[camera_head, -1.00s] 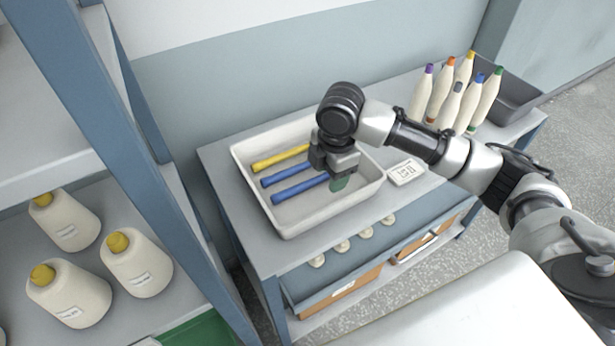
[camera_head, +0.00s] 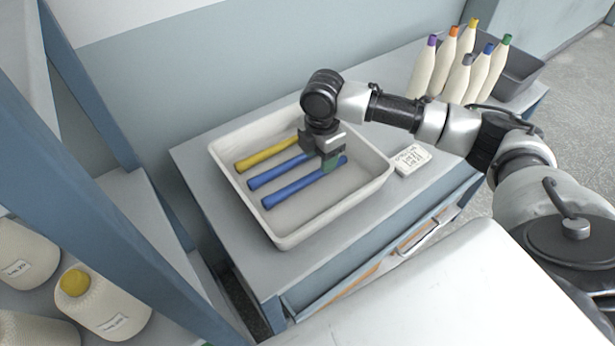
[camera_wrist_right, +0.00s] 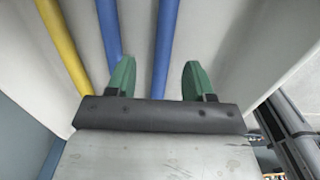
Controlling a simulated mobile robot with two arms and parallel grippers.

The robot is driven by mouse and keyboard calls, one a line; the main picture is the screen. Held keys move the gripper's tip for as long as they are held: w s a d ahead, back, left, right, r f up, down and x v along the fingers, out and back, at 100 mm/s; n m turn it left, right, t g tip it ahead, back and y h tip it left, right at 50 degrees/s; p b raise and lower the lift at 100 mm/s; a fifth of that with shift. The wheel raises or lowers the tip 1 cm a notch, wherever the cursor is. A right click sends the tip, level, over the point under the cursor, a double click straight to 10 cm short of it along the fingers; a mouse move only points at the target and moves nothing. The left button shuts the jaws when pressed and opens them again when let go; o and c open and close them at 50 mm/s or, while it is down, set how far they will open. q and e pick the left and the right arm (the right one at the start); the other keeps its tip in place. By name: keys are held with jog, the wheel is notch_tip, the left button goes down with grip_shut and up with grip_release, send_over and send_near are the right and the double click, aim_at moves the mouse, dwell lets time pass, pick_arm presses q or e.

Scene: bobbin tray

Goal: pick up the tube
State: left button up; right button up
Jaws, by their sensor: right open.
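A white tray (camera_head: 285,240) on the table holds three tubes side by side: a yellow tube (camera_head: 265,155), a middle blue tube (camera_head: 275,173) and a front blue tube (camera_head: 295,188). My right gripper (camera_head: 331,163) is above the right part of the tray, open and empty, fingers pointing down; it hides parts of the tubes. In the right wrist view, the gripper's green fingers (camera_wrist_right: 159,80) stand apart. One blue tube (camera_wrist_right: 166,40) runs between them, and the other blue tube (camera_wrist_right: 109,28) passes by the left finger. Whether the fingers touch a tube cannot be told.
A white label card (camera_head: 411,160) lies right of the tray. Several bottle-shaped bobbins with coloured tips (camera_head: 465,70) stand at the table's far right by a grey bin (camera_head: 518,75). A blue shelf post (camera_head: 120,215) and yarn cones (camera_head: 105,305) are at the left.

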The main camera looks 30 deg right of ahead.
aim_at(307, 180)
jog(key=f, duration=0.3)
jog(key=shift+s+f+p, duration=0.3)
jog(key=shift+p, duration=0.1)
jog(key=shift+w+f, duration=0.1)
jog(key=shift+f, duration=0.3)
grip_shut()
